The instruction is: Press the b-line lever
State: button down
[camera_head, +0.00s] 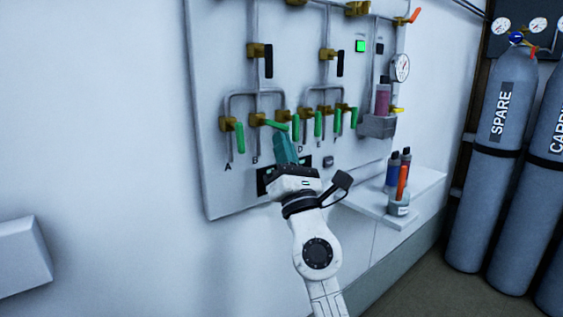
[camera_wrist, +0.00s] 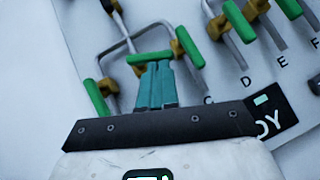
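The b-line lever (camera_head: 277,124) is a green handle on a brass valve above the letter B on the wall panel. It lies roughly level, pointing right. In the wrist view, the b-line lever (camera_wrist: 148,58) crosses just beyond my fingertips. My gripper (camera_head: 281,136) has teal fingers that also show in the wrist view (camera_wrist: 156,64). They are together with nothing seen between them. The tips are right at the lever's underside in the picture; I cannot tell whether they touch it.
The lever of line A (camera_head: 239,138) hangs down to the left. The lever of line C (camera_head: 295,127) hangs close at the right, with several more green levers beyond. A shelf (camera_head: 420,188) with bottles juts out lower right. Gas cylinders (camera_head: 487,180) stand farther right.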

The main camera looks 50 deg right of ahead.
jog(key=shift+d+n+t+y+b, duration=0.15)
jog(key=shift+n+t+y+b, duration=0.65)
jog(key=shift+n+y, duration=0.25)
jog(key=shift+n, duration=0.35)
jog(key=n+y+b, duration=0.1)
jog(key=n+t+y, duration=0.1)
jog(key=d+n+t+y+b, duration=0.1)
jog(key=n, duration=0.1)
jog(key=shift+s+r+y+b, duration=0.15)
jog(key=shift+r+y+b, duration=0.1)
jog(key=shift+b, duration=0.05)
jog(key=shift+d+r, duration=0.15)
jog(key=shift+r, duration=0.05)
